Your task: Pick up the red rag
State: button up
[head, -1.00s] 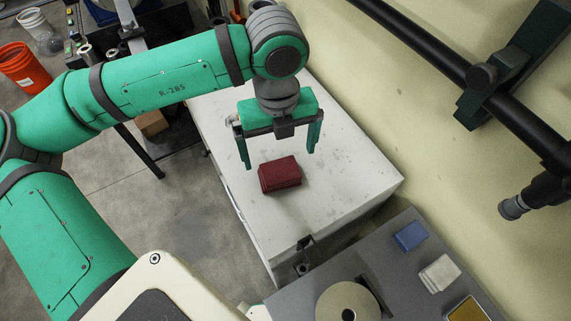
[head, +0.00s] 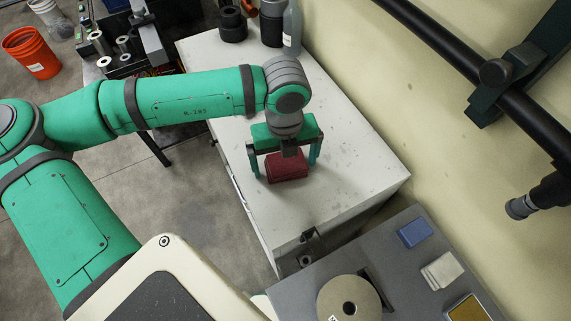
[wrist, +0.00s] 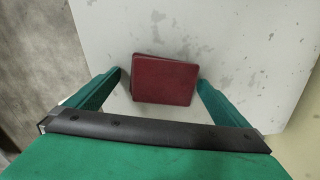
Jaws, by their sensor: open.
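The red rag (head: 287,167) is a dark red, folded, block-like pad lying on the white cabinet top (head: 345,190). My gripper (head: 286,174) is above it in the head view, with one green finger on either side of the rag. In the wrist view the rag (wrist: 165,80) lies between the two fingertips of my gripper (wrist: 160,76). The fingers are open, with a small gap on each side of the rag. I cannot tell exactly how far the fingertips are above the cabinet top.
A grey bench (head: 295,300) at the front right holds a round disc (head: 345,290), a blue block (head: 415,232) and a pale block (head: 442,270). Dark cylinders and a bottle (head: 292,30) stand at the cabinet's far end. An orange bucket (head: 32,52) is on the floor.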

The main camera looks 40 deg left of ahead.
jog(key=c, duration=1.1)
jog(key=shift+r, duration=0.1)
jog(key=shift+w+r, duration=0.1)
jog(key=shift+r, duration=0.5)
jog(key=s+r, duration=0.1)
jog(key=r, duration=0.1)
jog(key=s+r, duration=0.2)
jog(key=r, duration=0.1)
jog(key=s+a+r, duration=0.1)
jog(key=r, duration=0.1)
jog(key=shift+s+a+r, duration=0.1)
jog(key=shift+s+r, duration=0.15)
jog(key=shift+s, duration=0.15)
jog(key=shift+s+a+r, duration=0.35)
jog(key=shift+s+r, duration=0.35)
jog(key=shift+s, duration=0.8)
jog(key=shift+s+a+r, duration=0.4)
jog(key=shift+s+r, duration=0.25)
jog(key=shift+s, duration=0.8)
jog(key=shift+s+a+r, duration=0.35)
jog(key=shift+s+r, duration=0.35)
jog(key=shift+s, duration=0.8)
